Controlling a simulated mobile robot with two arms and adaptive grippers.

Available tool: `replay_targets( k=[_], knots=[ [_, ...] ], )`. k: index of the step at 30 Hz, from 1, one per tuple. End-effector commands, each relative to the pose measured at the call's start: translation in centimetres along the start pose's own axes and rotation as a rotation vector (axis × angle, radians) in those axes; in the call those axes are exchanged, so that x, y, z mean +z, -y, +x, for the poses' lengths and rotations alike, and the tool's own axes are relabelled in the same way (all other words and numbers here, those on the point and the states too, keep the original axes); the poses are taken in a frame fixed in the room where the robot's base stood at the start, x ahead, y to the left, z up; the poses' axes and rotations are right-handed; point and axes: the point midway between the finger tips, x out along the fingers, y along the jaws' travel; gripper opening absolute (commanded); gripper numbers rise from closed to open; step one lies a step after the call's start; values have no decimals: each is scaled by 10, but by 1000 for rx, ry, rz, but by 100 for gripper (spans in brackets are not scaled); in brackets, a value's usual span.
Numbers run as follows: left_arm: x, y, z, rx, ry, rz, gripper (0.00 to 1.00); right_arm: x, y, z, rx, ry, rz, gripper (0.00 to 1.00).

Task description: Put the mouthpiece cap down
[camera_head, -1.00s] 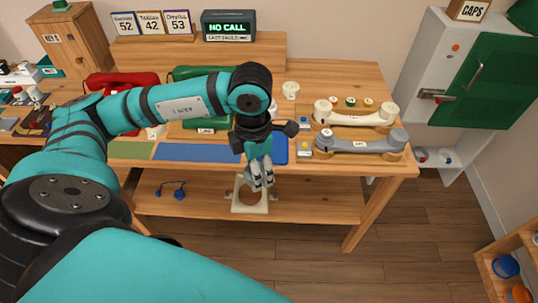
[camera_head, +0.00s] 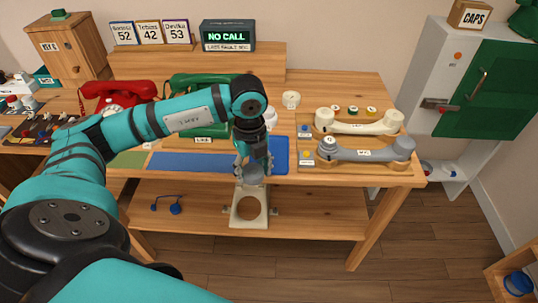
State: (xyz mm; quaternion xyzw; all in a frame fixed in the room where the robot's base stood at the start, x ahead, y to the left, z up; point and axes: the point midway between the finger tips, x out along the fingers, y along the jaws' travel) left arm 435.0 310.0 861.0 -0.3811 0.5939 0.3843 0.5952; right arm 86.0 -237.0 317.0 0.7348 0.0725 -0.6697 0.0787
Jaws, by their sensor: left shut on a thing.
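My left gripper (camera_head: 254,168) is over the front edge of the wooden bench, its fingers pointing down. It is shut on a small round grey piece that looks like the mouthpiece cap (camera_head: 255,175). The cap shows between the fingertips, partly hidden by them. A blue mat (camera_head: 280,155) lies just right of and behind the gripper. The grey handset (camera_head: 365,150) rests on a wooden cradle to the right. My right gripper is not in view.
A cream handset (camera_head: 365,124) lies behind the grey one. A cream stand with a round hole (camera_head: 238,217) is below the bench edge, under the gripper. Red (camera_head: 118,92) and green (camera_head: 190,84) phones stand behind my arm. A long blue mat (camera_head: 185,163) is to the left.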

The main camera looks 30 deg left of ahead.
Motion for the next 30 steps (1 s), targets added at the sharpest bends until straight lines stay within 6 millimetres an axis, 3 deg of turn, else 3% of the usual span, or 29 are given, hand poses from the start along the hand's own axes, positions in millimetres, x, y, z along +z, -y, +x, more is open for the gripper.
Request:
replay_targets(
  k=[6,12,17,24,30],
  knots=[
    [32,50,3,-1,-2,-1,23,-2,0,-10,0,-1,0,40],
    [49,76,8,0,0,1,23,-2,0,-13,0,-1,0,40],
    [52,80,13,2,-1,3,23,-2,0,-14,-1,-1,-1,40],
    [52,79,42,3,0,4,23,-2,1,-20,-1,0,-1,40],
    [52,79,44,0,1,4,23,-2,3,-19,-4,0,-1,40]
  ],
)
